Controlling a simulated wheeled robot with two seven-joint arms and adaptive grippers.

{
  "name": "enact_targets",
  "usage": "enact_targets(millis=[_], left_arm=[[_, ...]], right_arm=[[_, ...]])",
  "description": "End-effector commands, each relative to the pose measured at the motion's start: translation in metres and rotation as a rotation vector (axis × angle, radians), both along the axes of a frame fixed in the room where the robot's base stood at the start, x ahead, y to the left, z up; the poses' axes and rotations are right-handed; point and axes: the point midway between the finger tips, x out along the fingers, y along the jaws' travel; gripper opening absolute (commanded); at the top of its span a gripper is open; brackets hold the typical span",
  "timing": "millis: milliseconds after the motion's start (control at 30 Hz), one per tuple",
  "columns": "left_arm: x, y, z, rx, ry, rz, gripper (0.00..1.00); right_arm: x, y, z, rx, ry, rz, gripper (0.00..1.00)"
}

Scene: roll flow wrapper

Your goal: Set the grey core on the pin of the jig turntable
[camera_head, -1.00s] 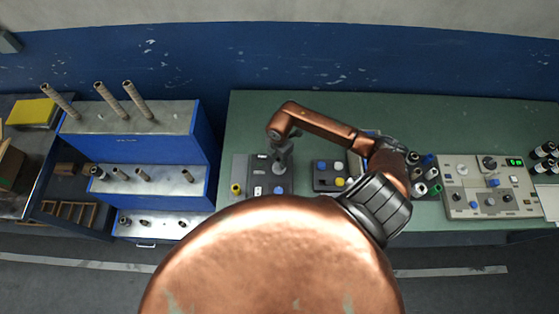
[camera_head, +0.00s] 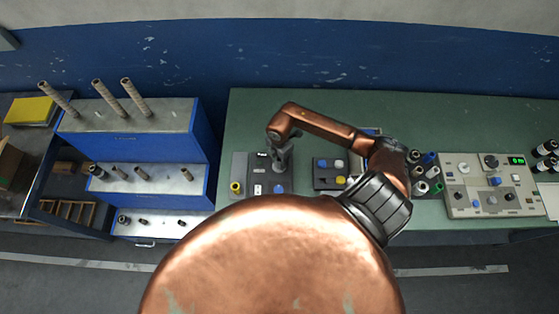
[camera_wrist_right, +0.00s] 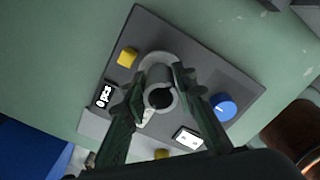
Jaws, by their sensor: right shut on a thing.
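My right gripper (camera_head: 280,160) points down over the dark grey jig (camera_head: 241,168) on the green bench. In the right wrist view its fingers (camera_wrist_right: 161,93) are closed on the grey core (camera_wrist_right: 160,79), a short hollow cylinder with its open end facing the camera. The core is lined up over the round light grey turntable (camera_wrist_right: 153,60) of the jig (camera_wrist_right: 220,70). The pin is hidden by the core, and I cannot tell whether the core touches the turntable. My left gripper is not in view.
The jig carries a yellow knob (camera_wrist_right: 128,57), a blue knob (camera_wrist_right: 223,105) and a small counter display (camera_wrist_right: 104,96). A button box (camera_head: 328,173), several coloured rolls and a control panel (camera_head: 492,185) stand to the right. A blue stepped rack (camera_head: 150,150) with tubes is at left.

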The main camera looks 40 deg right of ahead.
Motion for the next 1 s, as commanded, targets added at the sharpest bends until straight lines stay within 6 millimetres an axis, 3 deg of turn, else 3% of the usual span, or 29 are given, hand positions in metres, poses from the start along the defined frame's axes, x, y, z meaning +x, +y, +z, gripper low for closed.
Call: enact_targets(millis=[867, 900, 1000], left_arm=[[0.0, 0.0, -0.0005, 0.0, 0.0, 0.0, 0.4], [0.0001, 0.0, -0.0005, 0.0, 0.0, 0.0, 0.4], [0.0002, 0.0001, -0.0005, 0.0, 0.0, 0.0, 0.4]], right_arm=[[0.0005, -0.0002, -0.0038, 0.0, -0.001, 0.0, 0.12], [0.0005, -0.0002, -0.0038, 0.0, -0.001, 0.0, 0.28], [0.0004, -0.0002, -0.0037, 0.0, -0.001, 0.0, 0.35]])
